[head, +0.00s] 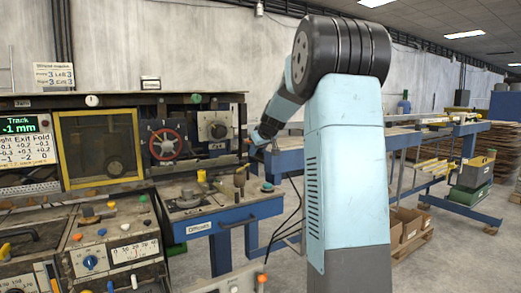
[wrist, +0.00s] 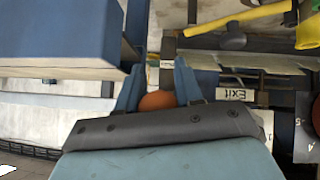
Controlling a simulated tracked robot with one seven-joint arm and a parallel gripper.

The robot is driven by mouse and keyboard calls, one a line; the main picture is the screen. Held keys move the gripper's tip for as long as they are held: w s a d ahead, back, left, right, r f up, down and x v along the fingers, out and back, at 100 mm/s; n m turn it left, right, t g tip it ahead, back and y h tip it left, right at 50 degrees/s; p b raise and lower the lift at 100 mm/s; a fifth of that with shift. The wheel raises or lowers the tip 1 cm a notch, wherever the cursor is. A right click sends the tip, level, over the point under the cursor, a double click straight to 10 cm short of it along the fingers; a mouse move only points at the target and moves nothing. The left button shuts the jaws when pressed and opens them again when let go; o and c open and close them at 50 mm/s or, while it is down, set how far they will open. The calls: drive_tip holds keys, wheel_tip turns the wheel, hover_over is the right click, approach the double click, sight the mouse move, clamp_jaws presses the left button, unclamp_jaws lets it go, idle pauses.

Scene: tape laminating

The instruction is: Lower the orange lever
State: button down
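The orange lever's round knob (wrist: 157,100) shows in the wrist view between my gripper's two blue fingers (wrist: 159,75). It fills most of the gap between them, and its lower part is hidden behind the dark edge of my gripper. The fingers stand apart, one on each side of the knob; I cannot tell whether they press on it. In the head view my gripper (head: 261,134) is at the right end of the machine, small and partly dark.
The machine carries a red handwheel (head: 166,143), a yellow-framed window (head: 100,148) and a blue table (head: 225,215) with knobs. An "Exit" label (wrist: 233,95) and a yellow bar (wrist: 235,19) are close by in the wrist view. A blue box (wrist: 60,35) fills its upper left.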

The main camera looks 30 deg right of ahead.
drive_tip(key=c, duration=1.1)
unclamp_jaws()
drive_tip(key=shift+w+a, duration=0.2)
drive_tip(key=shift+a, duration=0.1)
drive_tip(key=shift+o, duration=0.7)
drive_tip(key=shift+w+f, duration=0.2)
drive_tip(key=shift+o, duration=0.9)
drive_tip(key=shift+s+d+r, duration=0.1)
drive_tip(key=shift+s+d, duration=0.05)
drive_tip(key=v, duration=1.3)
drive_tip(key=shift+s+r, duration=0.15)
drive_tip(key=shift+s, duration=0.15)
